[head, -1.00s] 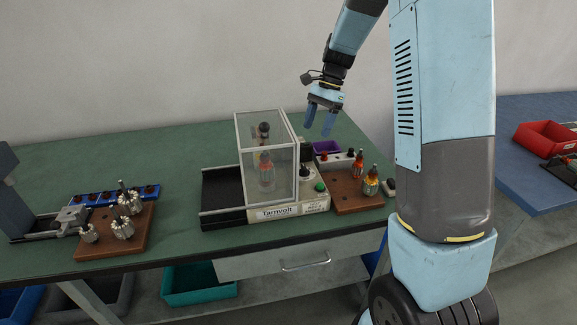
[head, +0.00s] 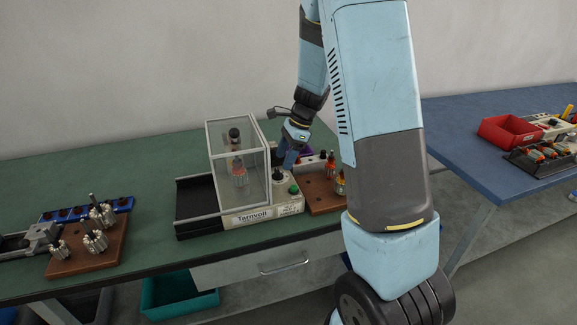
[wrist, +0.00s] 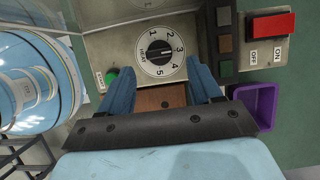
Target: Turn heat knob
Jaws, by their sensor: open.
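The heat knob (wrist: 159,50) is a black round knob with a white pointer on a numbered white dial, on the beige panel of the Tarnvolt machine (head: 252,217). In the wrist view its pointer points right, near the 3. My gripper (wrist: 162,77) is open, its two blue fingers on either side of the view just below the dial, with nothing between them. In the head view my gripper (head: 288,160) is over the right end of the machine, close to the knob (head: 279,175). Whether a finger touches the panel cannot be told.
A green button (wrist: 121,80) is left of the dial. A red switch (wrist: 271,23) marked ON and OFF and a purple bin (wrist: 257,103) are to the right. The clear guard box (head: 236,165) stands left of my gripper; a brown block (head: 322,196) holds parts at right.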

